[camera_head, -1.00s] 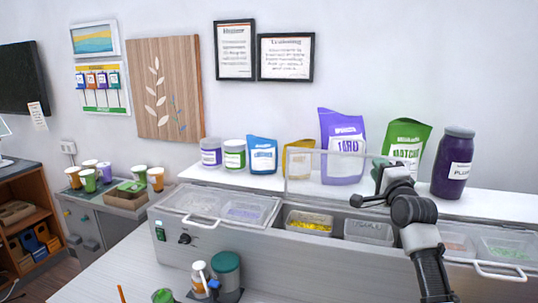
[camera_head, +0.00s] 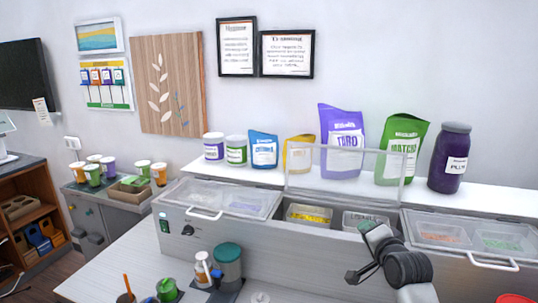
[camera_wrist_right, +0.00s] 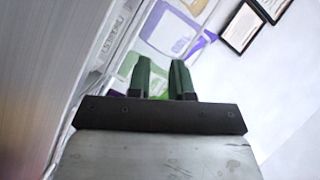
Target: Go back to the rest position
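My right gripper (camera_head: 366,227) is in front of the counter unit's open middle section in the head view, with its arm coming up from the lower right. In the right wrist view its two dark green fingers (camera_wrist_right: 160,68) stand apart with nothing between them. Beyond them the blurred, tilted pouches and wall frames show. My left gripper is not in view.
The counter unit (camera_head: 270,248) has a raised clear lid (camera_head: 345,165) over open bins, close behind my right gripper. Pouches and jars stand on the shelf behind. A green-lidded container (camera_head: 228,268) stands on the front table. Several cups sit at far left.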

